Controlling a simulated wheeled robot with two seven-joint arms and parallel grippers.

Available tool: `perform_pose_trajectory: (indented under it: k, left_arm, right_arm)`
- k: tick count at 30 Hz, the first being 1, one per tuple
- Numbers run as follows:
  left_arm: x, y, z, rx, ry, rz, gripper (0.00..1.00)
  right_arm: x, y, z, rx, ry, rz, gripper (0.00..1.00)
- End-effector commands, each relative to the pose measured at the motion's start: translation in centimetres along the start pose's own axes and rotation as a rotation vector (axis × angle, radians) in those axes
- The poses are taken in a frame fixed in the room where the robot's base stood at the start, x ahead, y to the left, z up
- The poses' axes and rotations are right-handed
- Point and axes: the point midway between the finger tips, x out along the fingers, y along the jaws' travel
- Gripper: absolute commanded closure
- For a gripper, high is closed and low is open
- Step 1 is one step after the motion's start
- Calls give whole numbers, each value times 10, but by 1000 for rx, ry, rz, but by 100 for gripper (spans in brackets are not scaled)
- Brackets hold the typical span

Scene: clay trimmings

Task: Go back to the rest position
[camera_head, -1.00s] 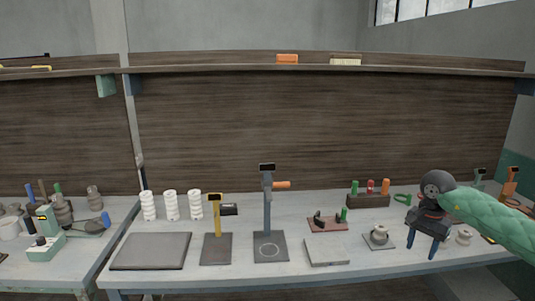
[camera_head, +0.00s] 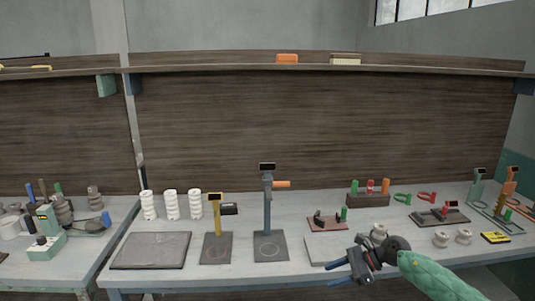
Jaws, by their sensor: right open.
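My right gripper (camera_head: 338,272) is at the front edge of the workbench (camera_head: 200,275), its blue fingers apart and pointing left, with nothing between them. Its arm in a green sleeve comes in from the lower right. The gripper partly covers a flat grey plate (camera_head: 315,247) and a small pale ribbed part (camera_head: 378,231) on the bench. My left gripper is not in view.
Stands with small displays (camera_head: 267,205) rise from the bench middle. White ribbed insulators (camera_head: 171,205) and a dark flat plate (camera_head: 150,250) are at left. Two pale spools (camera_head: 463,237), a yellow item (camera_head: 495,237) and a green stand (camera_head: 476,190) are at right.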

Motion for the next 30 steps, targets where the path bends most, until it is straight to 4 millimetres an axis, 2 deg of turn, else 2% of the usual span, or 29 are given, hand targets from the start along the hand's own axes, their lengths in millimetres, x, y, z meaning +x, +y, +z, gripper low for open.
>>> perform_pose_trajectory:
  k: [1, 3, 8, 11, 14, 20, 23, 26, 29, 30]
  left_arm:
    - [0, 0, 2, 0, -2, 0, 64]
    - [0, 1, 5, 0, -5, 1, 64]
    - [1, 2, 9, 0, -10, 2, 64]
    - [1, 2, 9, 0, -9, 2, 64]
    - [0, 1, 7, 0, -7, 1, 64]
    - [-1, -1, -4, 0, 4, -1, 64]
    - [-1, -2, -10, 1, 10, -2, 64]
    - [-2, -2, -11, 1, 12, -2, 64]
    - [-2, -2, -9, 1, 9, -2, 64]
    - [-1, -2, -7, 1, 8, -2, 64]
  right_arm:
    - [19, 2, 0, 92, -85, -30, 52]
    - [36, 0, 1, 226, -201, -79, 52]
    - [67, -6, -10, 565, -452, -187, 52]
    - [81, -10, -28, 794, -601, -253, 52]
    - [92, -10, -55, 1035, -743, -319, 52]
    - [115, 7, -136, 1540, -1003, -464, 52]
    - [129, 29, -188, 1802, -1120, -548, 52]
    - [145, 63, -242, 2067, -1230, -641, 52]
    - [163, 109, -299, 2332, -1327, -753, 52]
    - [171, 130, -319, 2435, -1364, -800, 52]
